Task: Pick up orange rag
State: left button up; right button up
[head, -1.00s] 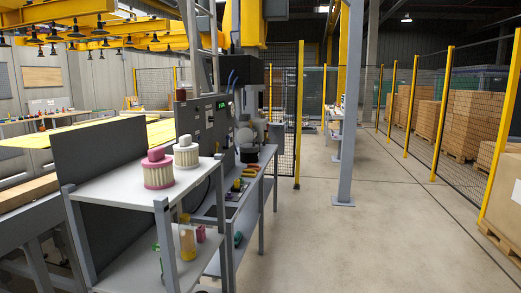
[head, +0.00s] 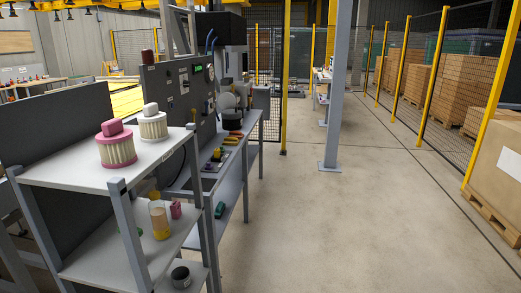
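I cannot make out an orange rag in the head view. The closest thing in colour is an orange-yellow container (head: 160,222) on the middle shelf of the grey rack at the left. A small yellow-orange item (head: 231,139) lies on the workbench behind the rack, too small to identify. Neither of my grippers is in the head view, and no arm shows.
The grey shelf rack (head: 58,172) carries a pink-topped filter (head: 117,150) and a white-topped filter (head: 152,126). A grey post (head: 333,100) stands on the open concrete floor (head: 320,230). Mesh fencing and boxes on pallets (head: 497,165) line the right.

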aim_at(239, 135)
jog(key=i+l+z, duration=0.25)
jog(key=i, duration=0.85)
jog(key=i+z, duration=0.25)
jog(key=i, duration=0.9)
jog(key=i+l+u, duration=0.15)
jog(key=i, duration=0.35)
jog(key=i+u, duration=0.2)
jog(key=i, duration=0.25)
jog(key=i+l+u, duration=0.15)
jog(key=i+l, duration=0.15)
jog(key=i, duration=0.2)
jog(key=i+l+u, duration=0.2)
jog(key=i, duration=0.25)
jog(key=i+l+u, duration=0.45)
jog(key=i+l, duration=0.05)
jog(key=i, duration=0.05)
